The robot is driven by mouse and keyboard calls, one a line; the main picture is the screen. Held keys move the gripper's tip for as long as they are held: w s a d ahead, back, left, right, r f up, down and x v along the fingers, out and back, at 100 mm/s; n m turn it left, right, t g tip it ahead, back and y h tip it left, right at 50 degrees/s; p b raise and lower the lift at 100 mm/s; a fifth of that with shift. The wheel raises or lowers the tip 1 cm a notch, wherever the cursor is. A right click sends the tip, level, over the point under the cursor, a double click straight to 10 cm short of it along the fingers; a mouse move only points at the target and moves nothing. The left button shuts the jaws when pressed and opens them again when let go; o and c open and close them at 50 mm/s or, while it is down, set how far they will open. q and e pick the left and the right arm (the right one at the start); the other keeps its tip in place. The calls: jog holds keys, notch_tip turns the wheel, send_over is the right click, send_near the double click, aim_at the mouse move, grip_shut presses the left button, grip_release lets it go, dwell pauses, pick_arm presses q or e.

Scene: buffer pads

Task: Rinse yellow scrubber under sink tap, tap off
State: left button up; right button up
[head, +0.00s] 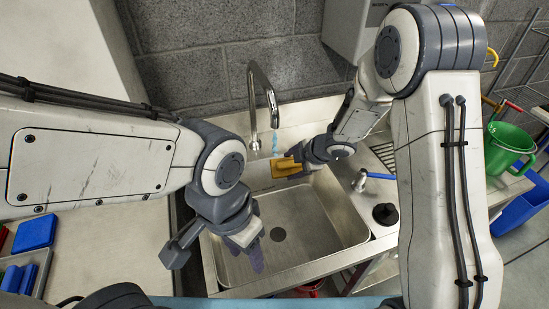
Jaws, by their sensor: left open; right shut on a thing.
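The yellow scrubber (284,168) is above the back part of the steel sink (320,255). My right gripper (297,163) is shut on it. The curved tap (262,82) stands behind the sink. A short light-blue stream of water (275,143) shows below its spout, just above the scrubber; I cannot tell whether it touches the scrubber. A blue-handled lever (377,176) is on the sink's right rim. My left gripper (212,248) is open and empty over the sink's left side, apart from the scrubber.
A black round piece (386,214) sits on the right rim. A blue pad (35,232) and a tray (42,266) with blue and red pieces lie at far left. A green bucket (507,148) and blue bin (522,207) stand right. The basin's front is clear.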

jog(key=shift+d, duration=0.1)
jog(key=d+p, duration=0.5)
jog(key=d, duration=0.9)
jog(key=shift+s+a, duration=0.1)
jog(key=shift+a, duration=0.05)
jog(key=a+b, duration=0.5)
jog(key=a, duration=0.9)
jog(key=shift+a, duration=0.1)
jog(key=shift+d, duration=0.55)
